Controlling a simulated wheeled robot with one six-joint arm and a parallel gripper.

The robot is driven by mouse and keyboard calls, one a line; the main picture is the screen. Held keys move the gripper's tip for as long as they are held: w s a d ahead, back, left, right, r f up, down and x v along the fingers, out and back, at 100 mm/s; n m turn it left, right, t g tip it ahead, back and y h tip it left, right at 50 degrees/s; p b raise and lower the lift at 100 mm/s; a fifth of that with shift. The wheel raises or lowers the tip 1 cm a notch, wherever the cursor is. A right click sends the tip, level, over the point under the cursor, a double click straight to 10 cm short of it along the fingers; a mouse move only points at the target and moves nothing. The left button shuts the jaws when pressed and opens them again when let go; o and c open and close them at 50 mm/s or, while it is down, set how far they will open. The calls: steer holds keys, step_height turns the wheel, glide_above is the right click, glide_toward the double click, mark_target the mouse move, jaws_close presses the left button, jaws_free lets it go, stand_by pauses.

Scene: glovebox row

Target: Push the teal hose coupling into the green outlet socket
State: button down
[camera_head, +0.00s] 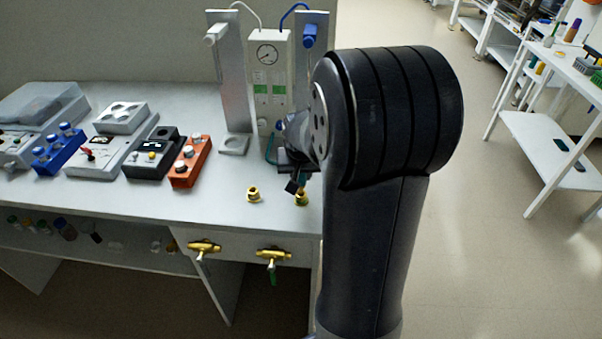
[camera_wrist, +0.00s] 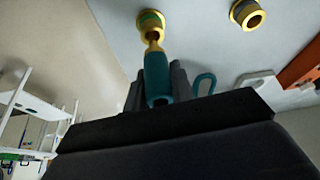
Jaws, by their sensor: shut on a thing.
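The teal hose coupling (camera_wrist: 157,80) is between the fingers of my gripper (camera_wrist: 157,84) in the wrist view, its brass tip pointing at a brass socket (camera_wrist: 151,20). The tip overlaps the socket's mouth; I cannot tell whether it has entered. This is the right-hand brass socket (camera_head: 301,199) on the bench in the head view, just under my gripper (camera_head: 293,184). A second brass socket (camera_head: 254,194) stands free to its left and also shows in the wrist view (camera_wrist: 248,14). I cannot make out a green marking on either socket. My arm and gripper hide the coupling in the head view.
A panel with a gauge (camera_head: 268,75) stands behind the sockets, and teal hose (camera_head: 269,150) hangs near it. An orange box (camera_head: 190,161) and other devices fill the left.

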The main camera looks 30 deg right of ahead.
steer(key=shift+f, duration=0.15)
steer(key=shift+f+b, duration=0.35)
steer(key=shift+b, duration=0.1)
steer(key=shift+f+b, duration=1)
steer(key=shift+f, duration=0.15)
steer(key=c, duration=1.1)
jaws_free()
steer(key=shift+c, duration=0.2)
steer(key=shift+r, duration=0.15)
steer(key=v, duration=1)
steer(key=shift+r, duration=0.3)
